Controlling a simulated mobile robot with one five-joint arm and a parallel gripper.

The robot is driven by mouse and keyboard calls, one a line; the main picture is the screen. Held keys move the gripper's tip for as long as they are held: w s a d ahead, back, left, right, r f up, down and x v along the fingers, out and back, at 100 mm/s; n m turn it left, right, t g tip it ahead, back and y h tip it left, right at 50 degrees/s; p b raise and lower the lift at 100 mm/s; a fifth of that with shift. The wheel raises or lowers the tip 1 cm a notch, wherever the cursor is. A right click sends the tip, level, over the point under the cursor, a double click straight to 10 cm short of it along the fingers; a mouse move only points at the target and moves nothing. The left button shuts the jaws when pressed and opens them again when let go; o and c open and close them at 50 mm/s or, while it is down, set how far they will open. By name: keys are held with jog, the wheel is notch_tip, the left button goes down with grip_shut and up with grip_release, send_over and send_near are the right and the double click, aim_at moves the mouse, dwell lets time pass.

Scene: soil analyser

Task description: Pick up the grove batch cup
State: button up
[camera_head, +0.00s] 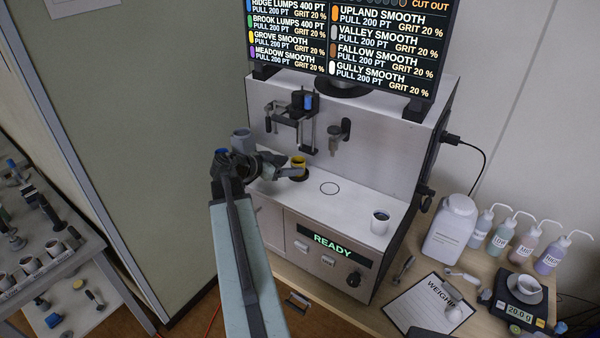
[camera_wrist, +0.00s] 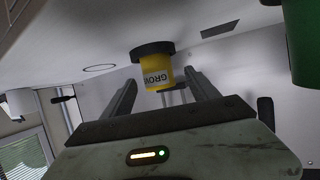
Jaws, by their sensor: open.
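The grove batch cup is the yellow cup (camera_head: 298,163) standing on the analyser's white deck, on a dark round pad. My gripper (camera_head: 290,173) is beside the cup in the head view. In the wrist view my gripper (camera_wrist: 160,88) is open, with one finger on each side of the cup's line. I cannot tell whether either finger touches it.
A blue-grey cup (camera_head: 243,141) stands behind my wrist. A white cup (camera_head: 380,221) stands at the deck's right. A dark fixture with a blue part (camera_head: 303,116) and a nozzle (camera_head: 339,135) overhang the deck. A green object (camera_wrist: 299,45) is close at the wrist view's right.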

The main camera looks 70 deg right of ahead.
aim_at(304, 165)
jog(key=shift+b+x, duration=0.5)
jog(key=shift+x, duration=0.7)
jog(key=b+x, duration=0.2)
jog(key=x, duration=0.3)
jog(key=shift+w+a+f, duration=0.1)
jog(key=shift+f, duration=0.05)
grip_shut()
